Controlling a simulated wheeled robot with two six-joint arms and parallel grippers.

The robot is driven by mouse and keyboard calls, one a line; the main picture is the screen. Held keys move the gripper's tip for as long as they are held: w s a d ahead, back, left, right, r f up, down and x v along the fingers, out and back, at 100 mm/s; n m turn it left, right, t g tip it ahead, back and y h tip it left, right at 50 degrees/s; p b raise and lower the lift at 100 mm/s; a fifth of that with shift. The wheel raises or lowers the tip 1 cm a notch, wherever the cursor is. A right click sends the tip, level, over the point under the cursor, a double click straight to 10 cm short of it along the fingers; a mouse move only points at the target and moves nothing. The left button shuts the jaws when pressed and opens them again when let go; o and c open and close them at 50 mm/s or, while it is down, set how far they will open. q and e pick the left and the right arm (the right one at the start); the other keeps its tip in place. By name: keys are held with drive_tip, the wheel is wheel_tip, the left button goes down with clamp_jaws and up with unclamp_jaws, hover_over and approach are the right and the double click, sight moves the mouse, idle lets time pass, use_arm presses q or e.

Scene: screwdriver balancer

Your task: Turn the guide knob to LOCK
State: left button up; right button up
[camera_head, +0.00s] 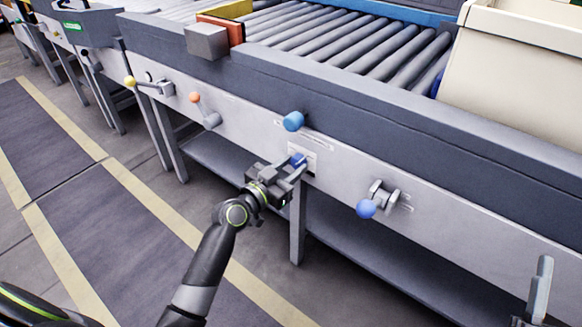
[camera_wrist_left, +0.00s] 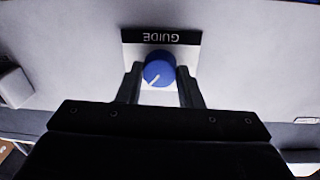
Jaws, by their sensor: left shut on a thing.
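The guide knob is a blue round knob (camera_wrist_left: 158,70) on a small white plate with a black strip reading GUIDE (camera_wrist_left: 160,37), upside down in the left wrist view. Its white pointer line runs toward the lower left in that view. In the head view the knob (camera_head: 298,160) sits on the grey front panel, partly hidden by my gripper. My left gripper (camera_head: 292,170) is shut on the knob, and its fingers (camera_wrist_left: 160,82) stand on either side of it. No LOCK marking can be made out. My right gripper is not in view.
A blue cylinder-shaped knob (camera_head: 293,121) sticks out above the guide knob. A blue-ball lever (camera_head: 367,208) is to the right, an orange-ball lever (camera_head: 196,98) and a yellow-ball lever (camera_head: 131,82) to the left. A roller conveyor (camera_head: 330,45) with a cream bin (camera_head: 520,65) lies above.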

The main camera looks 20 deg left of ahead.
use_arm(q)
drive_tip(key=n, duration=0.2)
drive_tip(key=shift+n, duration=2.7)
drive_tip(key=n+p, duration=0.1)
drive_tip(key=n, duration=0.4)
drive_tip(key=shift+n+t, duration=0.3)
drive_tip(key=shift+t, duration=0.1)
drive_tip(key=n+p, duration=0.1)
drive_tip(key=n, duration=0.2)
drive_tip(key=shift+f+y, duration=0.1)
drive_tip(key=shift+y, duration=0.2)
drive_tip(key=shift+n+p, duration=0.35)
drive_tip(key=shift+n, duration=0.45)
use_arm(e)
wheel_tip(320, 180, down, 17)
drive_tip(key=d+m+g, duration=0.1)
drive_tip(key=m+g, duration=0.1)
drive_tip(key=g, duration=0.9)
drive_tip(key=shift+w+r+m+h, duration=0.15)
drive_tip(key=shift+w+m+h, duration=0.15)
